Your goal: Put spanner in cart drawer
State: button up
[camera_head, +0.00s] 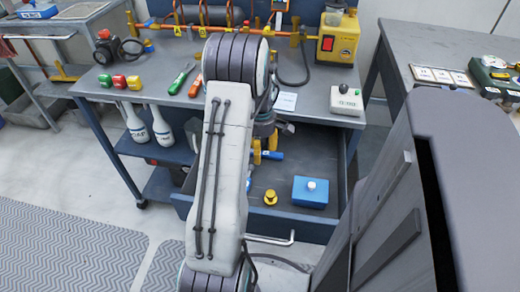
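The cart drawer (328,150) is pulled open below the cart top, with its front handle (272,239) toward me. My gripper (272,138) is over the drawer's back left part, largely hidden behind my own arm; its fingers do not show clearly. I cannot make out a spanner for sure. A green-handled tool (181,79) and an orange-handled tool (195,86) lie on the cart top, left of my arm. In the drawer are a yellow fitting with a blue handle (272,155), a small yellow knob-like part (270,197) and a blue box (311,191).
The cart top (318,78) also holds a yellow machine (338,38), a grey switch box (346,100), coloured caps and a dark hose. White bottles (162,126) stand on the shelf below left. Another bench (430,50) is at right. Floor at lower left is clear.

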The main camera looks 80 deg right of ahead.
jog(key=r+p, duration=0.1)
jog(key=r, duration=0.3)
jog(key=r+p, duration=0.1)
jog(key=r, duration=0.3)
jog(key=r+p, duration=0.1)
jog(key=r, duration=0.3)
jog(key=shift+d+r, duration=0.15)
jog(key=shift+d, duration=0.1)
